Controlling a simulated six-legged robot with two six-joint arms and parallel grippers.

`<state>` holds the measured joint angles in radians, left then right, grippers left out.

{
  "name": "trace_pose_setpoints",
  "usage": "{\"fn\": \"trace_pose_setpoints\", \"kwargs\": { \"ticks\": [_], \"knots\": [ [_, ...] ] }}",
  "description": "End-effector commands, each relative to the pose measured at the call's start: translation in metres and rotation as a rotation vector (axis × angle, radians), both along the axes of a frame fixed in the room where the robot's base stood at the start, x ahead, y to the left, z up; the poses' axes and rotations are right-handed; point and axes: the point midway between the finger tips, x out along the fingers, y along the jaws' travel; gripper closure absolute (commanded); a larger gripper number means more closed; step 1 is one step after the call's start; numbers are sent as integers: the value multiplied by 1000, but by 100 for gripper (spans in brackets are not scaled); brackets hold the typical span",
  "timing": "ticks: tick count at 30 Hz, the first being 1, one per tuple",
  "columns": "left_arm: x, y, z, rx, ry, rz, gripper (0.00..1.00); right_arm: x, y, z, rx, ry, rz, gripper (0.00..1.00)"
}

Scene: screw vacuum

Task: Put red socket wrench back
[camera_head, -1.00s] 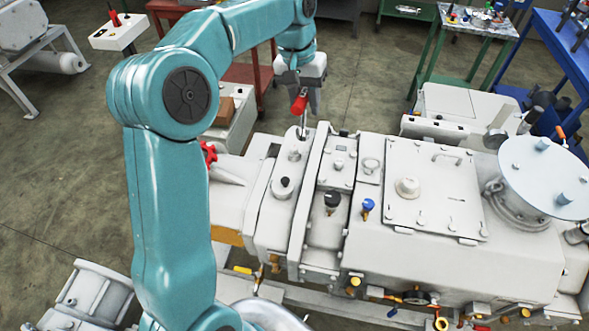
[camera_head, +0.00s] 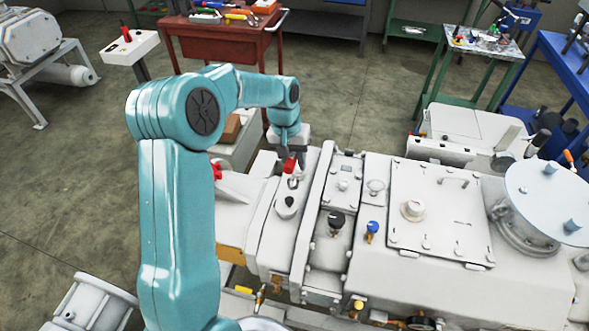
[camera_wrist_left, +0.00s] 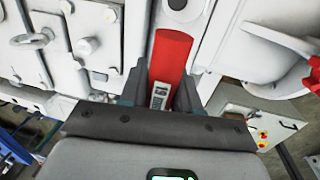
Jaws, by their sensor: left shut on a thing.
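The red socket wrench (camera_head: 290,165) shows as a short red handle at the left end of the white vacuum machine (camera_head: 440,262). Its red handle also fills the middle of the left wrist view (camera_wrist_left: 171,52), with a small grey label near the jaws. My left gripper (camera_head: 288,152) is shut on this handle from above, low over the machine's top. The wrench's shaft and socket are hidden, so I cannot tell whether its tip touches the machine. My right gripper is not in view.
A red valve handle (camera_head: 216,169) sits left of the gripper. Black (camera_head: 336,220) and blue (camera_head: 372,228) knobs stand on the machine to the right. A red tool cart (camera_head: 220,42) stands behind, and a green-legged table (camera_head: 478,42) is at the back right. Open floor lies between.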

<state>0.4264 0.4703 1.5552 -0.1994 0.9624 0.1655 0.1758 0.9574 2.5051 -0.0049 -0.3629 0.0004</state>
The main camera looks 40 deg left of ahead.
Motion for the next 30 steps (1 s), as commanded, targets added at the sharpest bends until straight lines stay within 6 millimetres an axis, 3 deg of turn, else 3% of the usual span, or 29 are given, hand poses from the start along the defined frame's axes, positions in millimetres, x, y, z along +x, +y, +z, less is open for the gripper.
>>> {"fn": "trace_pose_setpoints", "kwargs": {
  "ticks": [9, 21, 22, 24, 30],
  "knots": [
    [1, 1, -42, 0, 1, -1, 100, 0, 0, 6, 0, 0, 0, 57],
    [1, 1, -49, 1, -1, -1, 100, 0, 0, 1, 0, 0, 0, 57],
    [1, 1, -48, 1, 0, -1, 62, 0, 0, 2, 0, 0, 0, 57],
    [1, 1, -48, 1, 0, -1, 43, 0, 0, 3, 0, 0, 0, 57],
    [1, 1, -48, 1, 0, -1, 43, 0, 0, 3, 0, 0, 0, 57]
  ]
}}
